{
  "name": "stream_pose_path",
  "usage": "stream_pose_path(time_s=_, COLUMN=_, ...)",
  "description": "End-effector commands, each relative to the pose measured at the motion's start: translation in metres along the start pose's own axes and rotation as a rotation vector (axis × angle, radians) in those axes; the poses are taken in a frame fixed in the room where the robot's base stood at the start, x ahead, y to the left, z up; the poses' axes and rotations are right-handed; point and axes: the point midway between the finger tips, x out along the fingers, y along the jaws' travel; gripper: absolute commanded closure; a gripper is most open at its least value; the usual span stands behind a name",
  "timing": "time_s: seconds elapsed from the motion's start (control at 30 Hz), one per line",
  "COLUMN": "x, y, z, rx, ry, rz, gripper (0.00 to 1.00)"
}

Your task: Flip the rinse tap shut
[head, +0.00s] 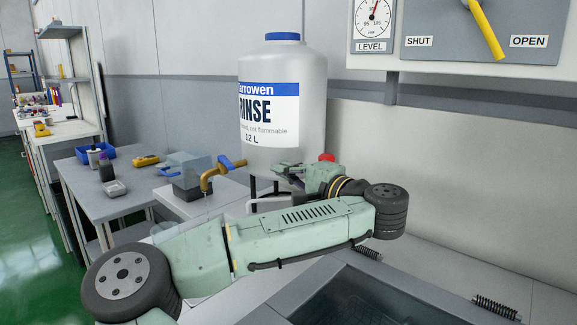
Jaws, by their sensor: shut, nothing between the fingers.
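The rinse tap (209,179) is a brass spout low on the left side of the white rinse tank (306,108). Its blue lever (225,162) lies at a slant on top of the tap. A thin pale line hangs under the spout, perhaps liquid. My gripper (281,169) is shut and empty, in front of the lower part of the tank, to the right of the lever and apart from it in the picture. My arm hides the tank's base and part of its stand.
A grey panel carries a yellow lever (485,27) between SHUT and OPEN labels, beside a level gauge (373,18). A clear box on a dark base (187,188) stands left of the tap. A blue bin (97,154) and yellow meter (145,161) lie on the left bench.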

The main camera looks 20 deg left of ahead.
Motion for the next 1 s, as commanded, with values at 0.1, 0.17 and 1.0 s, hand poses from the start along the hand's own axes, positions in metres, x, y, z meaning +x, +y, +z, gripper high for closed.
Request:
stream_pose_path(time_s=0.1, x=0.01, y=-0.002, z=0.0, rx=-0.003, ry=0.001, rz=0.007, gripper=1.0)
stream_pose_path(time_s=0.17, x=0.015, y=-0.001, z=0.0, rx=-0.002, ry=-0.001, rz=0.008, gripper=1.0)
stream_pose_path(time_s=1.0, x=0.077, y=0.001, z=0.04, rx=0.0, ry=-0.003, rz=0.0, gripper=1.0)
